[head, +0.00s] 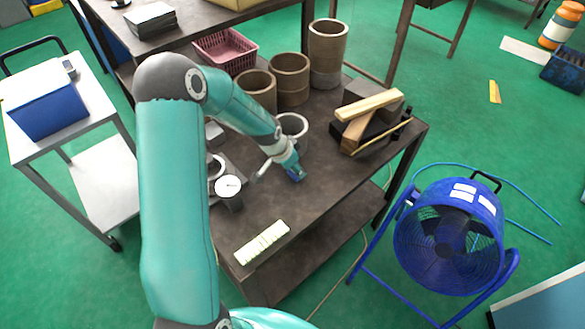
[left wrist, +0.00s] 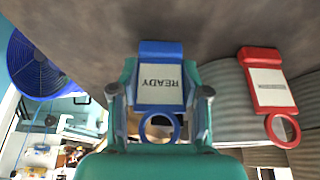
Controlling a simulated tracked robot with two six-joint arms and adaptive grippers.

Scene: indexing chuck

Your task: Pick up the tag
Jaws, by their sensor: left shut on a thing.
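My left gripper (left wrist: 160,110) is shut on a blue tag (left wrist: 161,78) with a white label reading READY, upside down in the left wrist view. The tag's blue ring (left wrist: 159,127) sits between the fingers. In the head view the left gripper (head: 290,166) is over the dark workbench, with a bit of the blue tag (head: 296,175) showing at its tip. A red tag (left wrist: 268,84) with a white label and a red ring is beside it in the left wrist view, against a grey ribbed surface. I cannot make out the red tag in the head view. My right gripper is not in view.
The workbench (head: 275,205) holds brown cylinders (head: 290,80), wooden blocks (head: 370,104), a dial gauge (head: 229,187) and a pale strip (head: 262,242). A grey ring-shaped part (head: 293,124) stands close behind the gripper. A blue fan (head: 450,235) stands right of the bench. The bench's front middle is clear.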

